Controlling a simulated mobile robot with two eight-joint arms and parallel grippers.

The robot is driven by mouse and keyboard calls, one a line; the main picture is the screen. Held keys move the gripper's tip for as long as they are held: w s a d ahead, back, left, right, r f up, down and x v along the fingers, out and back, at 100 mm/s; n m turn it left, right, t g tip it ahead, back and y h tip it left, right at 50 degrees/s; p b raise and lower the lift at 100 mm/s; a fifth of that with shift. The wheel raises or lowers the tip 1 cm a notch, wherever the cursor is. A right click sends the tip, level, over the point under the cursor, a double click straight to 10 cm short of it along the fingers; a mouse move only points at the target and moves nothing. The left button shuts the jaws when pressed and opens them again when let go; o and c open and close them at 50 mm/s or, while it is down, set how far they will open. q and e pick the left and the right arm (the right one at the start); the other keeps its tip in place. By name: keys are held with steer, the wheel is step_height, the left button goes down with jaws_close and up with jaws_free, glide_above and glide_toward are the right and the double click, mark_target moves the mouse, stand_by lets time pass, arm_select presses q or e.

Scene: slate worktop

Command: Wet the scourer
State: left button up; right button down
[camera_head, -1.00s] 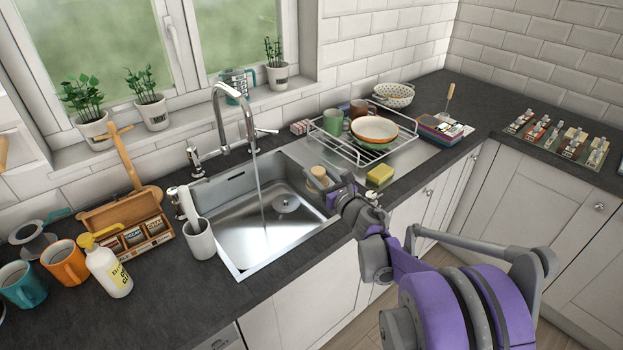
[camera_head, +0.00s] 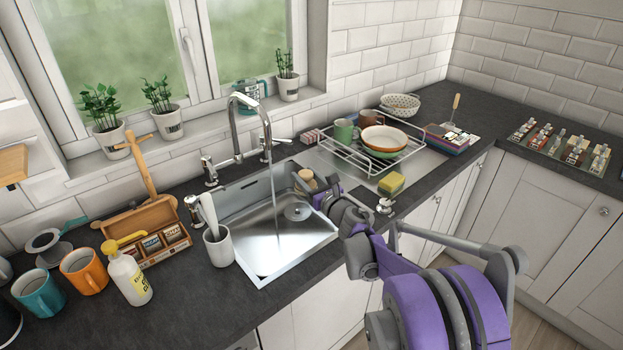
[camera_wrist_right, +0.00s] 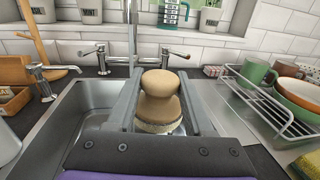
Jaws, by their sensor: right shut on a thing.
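The scourer (camera_head: 306,179) is a round brush with a wooden knob and a pale bristled underside. My right gripper (camera_head: 314,187) is shut on it and holds it over the right part of the steel sink (camera_head: 264,262). In the right wrist view the scourer (camera_wrist_right: 160,102) sits between the two grey fingers, knob up. The tap (camera_head: 237,126) is running. Its thin water stream (camera_head: 274,195) falls into the sink to the left of the scourer, apart from it in the head view. My left gripper is out of view.
A dish rack (camera_head: 350,152) with bowls and mugs stands right of the sink, with a yellow-green sponge (camera_head: 391,184) in front. A white utensil pot (camera_head: 219,246), a soap bottle (camera_head: 128,276) and an orange mug (camera_head: 84,271) stand on the left. The right worktop is partly clear.

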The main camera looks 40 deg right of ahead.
steer(key=w+a+f+p, duration=0.1)
steer(key=w+a+f, duration=0.1)
steer(key=w, duration=0.8)
steer(key=shift+w+a, duration=0.15)
steer(key=shift+w, duration=0.25)
steer(key=shift+f, duration=0.1)
steer(key=shift+s, duration=0.1)
steer(key=shift+s+d+b, duration=0.25)
steer(key=shift+s+d, duration=0.05)
steer(key=shift+s, duration=1)
steer(key=shift+s+d+b, duration=0.25)
steer(key=shift+s+b, duration=0.05)
steer(key=shift+s, duration=0.95)
steer(key=shift+s+d+b, duration=0.25)
steer(key=shift+s+d, duration=0.05)
steer(key=shift+s, duration=1)
steer(key=shift+s+d+r+p, duration=0.25)
steer(key=shift+s+r+p, duration=0.1)
steer(key=shift+s+r, duration=0.6)
steer(key=shift+s+d+r+p, duration=0.2)
steer(key=shift+s+r+p, duration=0.1)
steer(key=shift+s+r, duration=0.75)
steer(key=shift+s, duration=0.45)
